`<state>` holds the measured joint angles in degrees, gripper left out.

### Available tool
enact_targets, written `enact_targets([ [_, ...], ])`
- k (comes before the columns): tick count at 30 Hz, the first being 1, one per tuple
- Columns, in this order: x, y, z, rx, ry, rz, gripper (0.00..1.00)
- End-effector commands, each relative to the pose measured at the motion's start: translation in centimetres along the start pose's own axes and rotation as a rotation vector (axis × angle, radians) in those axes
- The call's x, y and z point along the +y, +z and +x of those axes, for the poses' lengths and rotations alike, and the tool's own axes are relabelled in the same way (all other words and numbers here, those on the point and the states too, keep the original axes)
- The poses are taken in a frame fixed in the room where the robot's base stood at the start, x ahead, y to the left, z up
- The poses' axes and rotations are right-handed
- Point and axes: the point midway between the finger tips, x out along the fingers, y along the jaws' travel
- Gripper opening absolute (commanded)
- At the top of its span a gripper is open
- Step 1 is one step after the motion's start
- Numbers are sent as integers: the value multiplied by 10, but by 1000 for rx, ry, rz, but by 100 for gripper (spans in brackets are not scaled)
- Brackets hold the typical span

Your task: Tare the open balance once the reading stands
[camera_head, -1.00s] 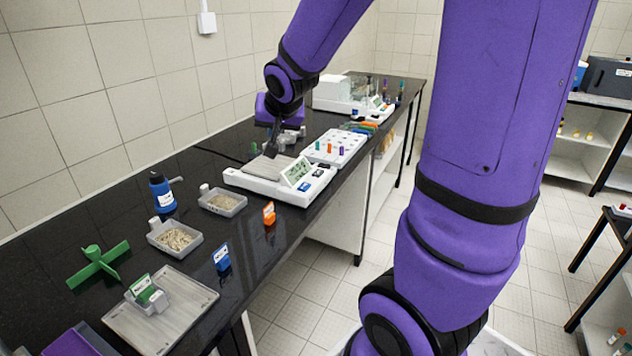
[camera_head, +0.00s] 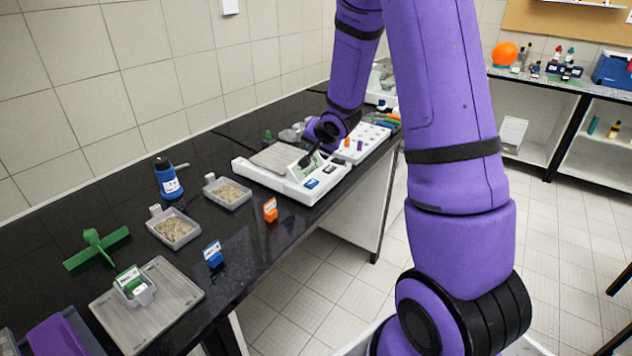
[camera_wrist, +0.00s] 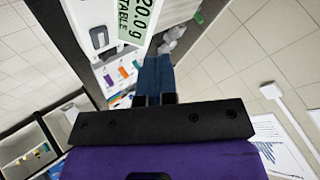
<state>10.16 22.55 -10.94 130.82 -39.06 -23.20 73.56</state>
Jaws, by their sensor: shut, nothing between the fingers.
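The open balance (camera_head: 250,175) is white with a flat grey pan (camera_head: 272,157) and stands on the black bench. No load shows on the visible part of its pan. Its front slope carries a pale green display, partly behind my gripper, a blue button (camera_head: 312,184) and a dark button (camera_head: 329,170). In the wrist view the display (camera_wrist: 130,25) is cut off but shows "20.0 g" and "TABLE", the end of a word. My gripper (camera_head: 307,158) is shut and empty, with fingertips close above the display side of the balance. Whether they touch it is unclear. Its fingers (camera_wrist: 156,75) point toward the display.
A white rack (camera_head: 365,140) with coloured pieces stands just behind the balance. Bare bench lies in front of the balance.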

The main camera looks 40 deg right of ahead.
Motion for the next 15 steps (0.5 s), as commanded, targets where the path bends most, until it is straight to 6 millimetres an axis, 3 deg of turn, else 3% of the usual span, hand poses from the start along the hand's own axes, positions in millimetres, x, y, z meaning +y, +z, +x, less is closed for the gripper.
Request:
enact_targets([
  [15, 8, 8, 10, -3, 3, 0, 0],
])
